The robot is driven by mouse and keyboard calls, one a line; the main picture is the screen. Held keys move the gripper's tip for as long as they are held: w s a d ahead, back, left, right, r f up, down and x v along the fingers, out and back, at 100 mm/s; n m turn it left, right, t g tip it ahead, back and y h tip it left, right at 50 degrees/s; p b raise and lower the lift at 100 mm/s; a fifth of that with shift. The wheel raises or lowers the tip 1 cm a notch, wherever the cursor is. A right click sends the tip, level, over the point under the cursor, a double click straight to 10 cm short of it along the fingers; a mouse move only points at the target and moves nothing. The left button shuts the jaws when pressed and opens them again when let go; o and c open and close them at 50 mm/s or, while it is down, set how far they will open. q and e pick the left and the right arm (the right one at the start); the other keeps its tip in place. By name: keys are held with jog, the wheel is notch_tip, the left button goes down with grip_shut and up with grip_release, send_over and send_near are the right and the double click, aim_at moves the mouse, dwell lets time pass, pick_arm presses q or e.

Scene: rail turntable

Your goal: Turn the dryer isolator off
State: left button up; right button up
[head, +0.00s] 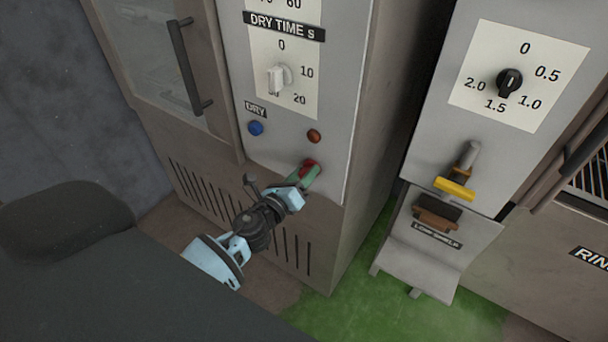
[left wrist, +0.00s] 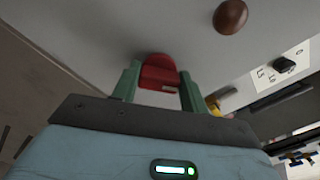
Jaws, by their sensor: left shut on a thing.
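The dryer isolator is a red handle (head: 308,167) low on the front panel of the dryer cabinet (head: 345,70), below a brown-red button. In the left wrist view the red handle (left wrist: 159,72) sits between the two green fingers. My left gripper (head: 309,176) is shut on this red handle, its fingers close against the panel. The gripper hides part of the handle in the head view, and I cannot tell the handle's exact angle. My right gripper is not in view.
The dryer panel also has a white dry time knob (head: 278,79), a blue button (head: 255,128) and a brown-red button (head: 314,136). To the right, a grey unit carries a black dial (head: 509,82) and a yellow-ended lever (head: 455,188). Green floor (head: 385,300) lies in front.

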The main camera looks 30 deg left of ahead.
pick_arm(q)
jog(key=n, duration=0.8)
jog(key=shift+f+n, duration=0.15)
jog(key=shift+n, duration=0.95)
jog(key=shift+f+n, duration=0.1)
jog(key=shift+n, duration=0.2)
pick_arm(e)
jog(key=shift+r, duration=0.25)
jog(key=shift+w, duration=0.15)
pick_arm(q)
jog(key=o, duration=0.9)
jog(key=shift+o, duration=0.4)
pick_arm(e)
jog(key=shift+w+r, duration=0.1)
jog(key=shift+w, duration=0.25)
